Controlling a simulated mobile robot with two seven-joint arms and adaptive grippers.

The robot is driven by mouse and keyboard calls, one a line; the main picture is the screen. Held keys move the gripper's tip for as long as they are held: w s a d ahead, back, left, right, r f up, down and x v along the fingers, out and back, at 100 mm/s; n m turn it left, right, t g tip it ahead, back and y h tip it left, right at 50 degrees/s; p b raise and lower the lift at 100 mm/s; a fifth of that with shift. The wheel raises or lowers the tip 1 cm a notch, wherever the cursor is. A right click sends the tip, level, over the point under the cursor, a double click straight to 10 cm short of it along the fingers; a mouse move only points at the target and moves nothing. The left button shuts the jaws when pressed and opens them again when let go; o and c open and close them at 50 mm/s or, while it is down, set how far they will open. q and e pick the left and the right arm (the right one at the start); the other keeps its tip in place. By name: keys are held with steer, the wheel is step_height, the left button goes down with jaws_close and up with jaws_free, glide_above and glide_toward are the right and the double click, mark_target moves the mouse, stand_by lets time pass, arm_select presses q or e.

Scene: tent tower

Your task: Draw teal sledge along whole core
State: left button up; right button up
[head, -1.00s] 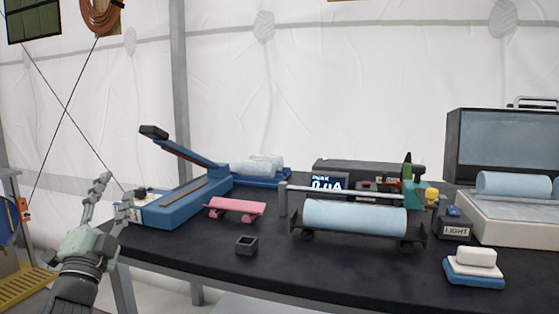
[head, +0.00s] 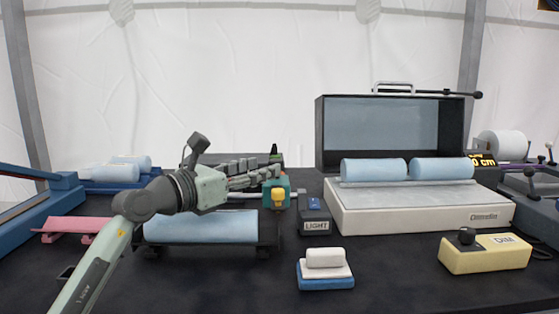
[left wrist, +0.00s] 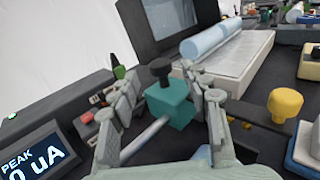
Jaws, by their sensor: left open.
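The teal sledge (head: 285,182) is at the right end of a metal rail behind a pale blue core (head: 205,227). The core lies level in a dark cradle. My left gripper (head: 264,173) reaches over the core to the sledge. In the left wrist view, the teal sledge (left wrist: 172,106), with a black knob on top, sits between the spread fingers of my left gripper (left wrist: 165,98). The fingers are open, one on each side of it; I cannot tell whether they touch it. My arm hides part of the core and rail. My right gripper is not seen.
A yellow knob (left wrist: 285,103) is close to the right of the sledge. A LIGHT box (head: 314,222), a white and blue block (head: 325,268) and a light table (head: 420,211) with two cores stand right. A PEAK meter (left wrist: 35,158) is left in the wrist view.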

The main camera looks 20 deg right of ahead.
mark_target(271, 164)
arm_select(q)
steer(key=x, duration=0.4)
steer(key=shift+d, duration=0.1)
steer(key=shift+w+d+p, duration=0.3)
steer(key=shift+w+d, duration=0.1)
steer(key=shift+d, duration=0.15)
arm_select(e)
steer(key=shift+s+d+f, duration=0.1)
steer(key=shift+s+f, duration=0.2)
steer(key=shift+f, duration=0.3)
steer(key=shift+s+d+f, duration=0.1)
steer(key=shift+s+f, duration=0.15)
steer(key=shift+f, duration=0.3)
arm_select(q)
jaws_close()
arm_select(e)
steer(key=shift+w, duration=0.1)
